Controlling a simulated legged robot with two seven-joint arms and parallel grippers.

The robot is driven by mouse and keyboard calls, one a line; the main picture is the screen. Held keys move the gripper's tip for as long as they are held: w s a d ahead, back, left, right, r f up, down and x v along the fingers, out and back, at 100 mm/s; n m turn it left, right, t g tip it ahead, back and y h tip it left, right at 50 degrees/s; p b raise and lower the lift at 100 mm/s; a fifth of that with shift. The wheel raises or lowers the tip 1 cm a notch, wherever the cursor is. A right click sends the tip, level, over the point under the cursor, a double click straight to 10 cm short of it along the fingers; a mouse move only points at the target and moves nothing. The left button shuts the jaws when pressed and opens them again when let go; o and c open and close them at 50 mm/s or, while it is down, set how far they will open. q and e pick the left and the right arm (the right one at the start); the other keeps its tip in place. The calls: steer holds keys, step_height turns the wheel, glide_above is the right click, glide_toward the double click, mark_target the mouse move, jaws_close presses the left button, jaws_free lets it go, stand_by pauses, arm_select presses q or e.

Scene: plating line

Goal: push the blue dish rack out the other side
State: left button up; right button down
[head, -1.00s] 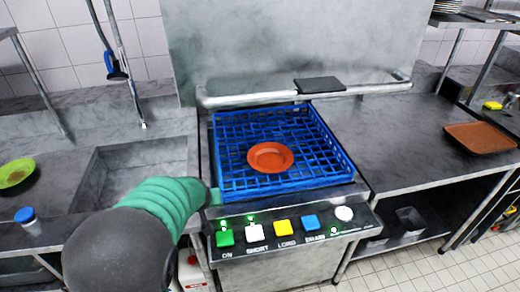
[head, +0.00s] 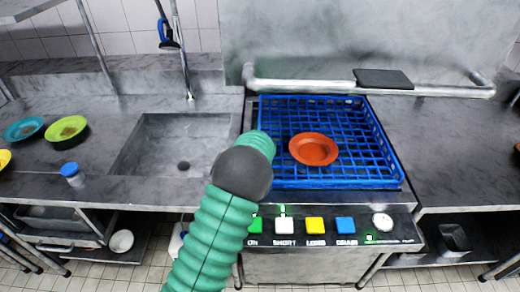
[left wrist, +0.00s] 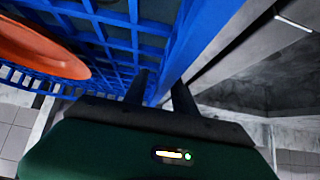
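The blue dish rack (head: 335,183) sits on the machine top behind the button panel, under the raised metal hood. An orange-red bowl (head: 314,149) lies in it. My left arm comes up from below in the head view and ends at the rack's left side; it hides its own gripper there. In the left wrist view, the two dark fingertips of my left gripper (left wrist: 161,92) are apart, at the rack's blue side wall (left wrist: 203,35), one on each side of it. Whether they touch it is unclear. The bowl (left wrist: 40,48) also shows there. My right gripper is not in view.
A sink (head: 178,145) lies left of the machine, with green (head: 67,131) and teal (head: 24,128) dishes and a blue-capped container (head: 72,174) beyond it. The counter (head: 440,150) right of the rack looks clear. Coloured buttons (head: 315,226) line the panel in front.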

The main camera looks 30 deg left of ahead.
arm_select(q)
steer(key=shift+x, duration=0.85)
steer(key=shift+s, duration=0.1)
jaws_close()
stand_by(0.7)
